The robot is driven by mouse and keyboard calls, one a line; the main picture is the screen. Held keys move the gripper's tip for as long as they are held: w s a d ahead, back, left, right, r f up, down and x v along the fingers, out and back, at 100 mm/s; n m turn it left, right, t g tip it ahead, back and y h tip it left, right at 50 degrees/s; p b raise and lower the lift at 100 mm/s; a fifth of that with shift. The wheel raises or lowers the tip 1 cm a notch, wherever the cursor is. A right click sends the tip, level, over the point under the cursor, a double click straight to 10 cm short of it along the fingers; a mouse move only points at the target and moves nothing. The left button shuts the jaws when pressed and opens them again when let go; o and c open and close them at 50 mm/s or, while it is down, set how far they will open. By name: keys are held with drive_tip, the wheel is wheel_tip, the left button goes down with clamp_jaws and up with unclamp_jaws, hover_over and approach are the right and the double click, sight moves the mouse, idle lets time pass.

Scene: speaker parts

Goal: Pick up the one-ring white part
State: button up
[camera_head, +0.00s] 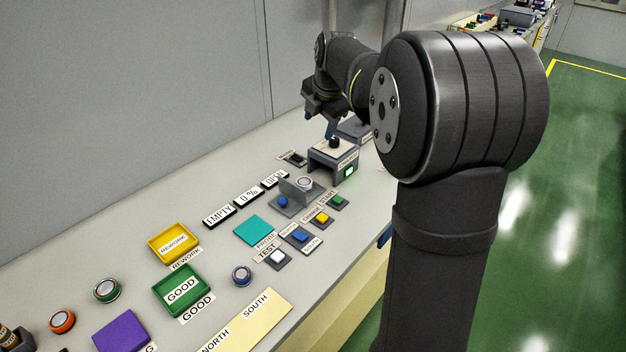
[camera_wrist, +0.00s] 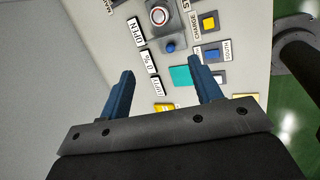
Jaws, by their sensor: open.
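A round part (camera_head: 304,183) with a pale top sits in a grey fixture (camera_head: 290,205) near the middle of the bench. In the wrist view this round part (camera_wrist: 159,16) shows a whitish centre and a reddish ring, at the top of the picture. I cannot tell for sure whether it is the one-ring white part. My gripper (camera_wrist: 160,74) is open, with two blue fingers apart and nothing between them. In the head view my gripper (camera_head: 331,128) is above the bench's far end, beyond the fixture and partly hidden.
Round orange (camera_head: 62,321), green (camera_head: 107,290) and blue (camera_head: 242,275) parts stand on the bench. Yellow REWORK (camera_head: 155,257) and green GOOD (camera_head: 160,301) trays are nearby. A grey box with a green light (camera_head: 348,171) stands below my gripper. Several buttons line the front edge.

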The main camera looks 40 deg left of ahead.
wheel_tip(320, 180, down, 5)
drive_tip(key=w+a+m, duration=0.2)
drive_tip(key=m, duration=0.6)
drive_tip(key=m+g, duration=0.1)
drive_tip(key=m, duration=1)
approach(305, 182)
drive_tip(key=f, duration=0.1)
drive_tip(key=a+f, duration=0.1)
drive_tip(key=f, duration=0.1)
drive_tip(key=shift+w+a+f+m, duration=0.15)
drive_tip(key=shift+a+f+m, duration=0.05)
drive_tip(key=shift+a+m, duration=0.15)
drive_tip(key=shift+x, duration=2.75)
drive_tip(key=shift+w+d, duration=0.1)
drive_tip(key=shift+d, duration=0.05)
drive_tip(key=c, duration=1)
drive_tip(key=shift+r, duration=0.1)
